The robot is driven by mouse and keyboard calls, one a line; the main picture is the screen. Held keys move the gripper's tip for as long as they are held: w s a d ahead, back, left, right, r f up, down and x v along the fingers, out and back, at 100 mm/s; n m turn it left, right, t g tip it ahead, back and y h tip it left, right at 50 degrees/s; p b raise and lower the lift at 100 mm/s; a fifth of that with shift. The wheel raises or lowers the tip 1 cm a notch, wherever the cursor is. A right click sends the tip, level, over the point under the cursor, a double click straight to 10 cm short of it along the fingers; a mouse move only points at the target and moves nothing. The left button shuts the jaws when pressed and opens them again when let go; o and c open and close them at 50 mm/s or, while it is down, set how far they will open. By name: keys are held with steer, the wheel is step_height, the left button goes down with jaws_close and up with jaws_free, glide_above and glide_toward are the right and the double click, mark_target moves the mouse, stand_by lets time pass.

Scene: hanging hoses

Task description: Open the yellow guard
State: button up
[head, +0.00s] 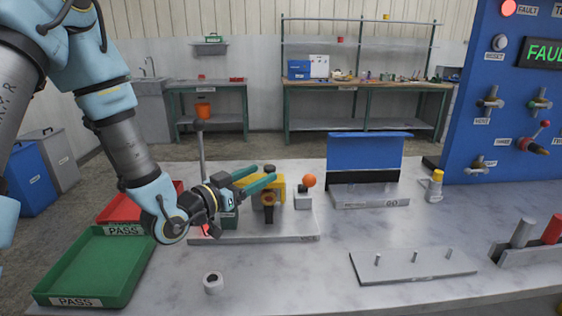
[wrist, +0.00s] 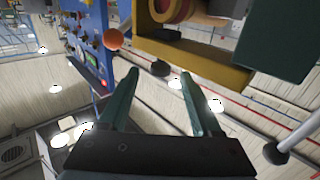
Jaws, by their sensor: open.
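The yellow guard (head: 279,186) is on a fixture on the bench in the head view, partly hidden behind my gripper. It also shows as a yellow frame at the top of the wrist view (wrist: 205,58), with an orange-red round part inside it. My gripper (head: 271,174) is level with the guard's upper part, its green fingers pointing right. In the wrist view my gripper (wrist: 158,76) is open, with nothing clearly held.
The fixture plate (head: 270,239) carries an orange ball (head: 309,180) on a grey block and a thin upright post (head: 201,155). Green tray (head: 110,265) and red tray (head: 135,207) are left. A blue panel (head: 367,155) stands behind right. The bench front centre is mostly clear.

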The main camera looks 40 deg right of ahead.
steer(key=d, duration=0.2)
steer(key=d+p, duration=0.1)
steer(key=d, duration=0.2)
steer(key=d+p, duration=0.1)
steer(key=d, duration=0.1)
steer(key=shift+w+d, duration=0.25)
steer(key=shift+w, duration=0.15)
steer(key=shift+c, duration=0.2)
jaws_close()
stand_by(0.8)
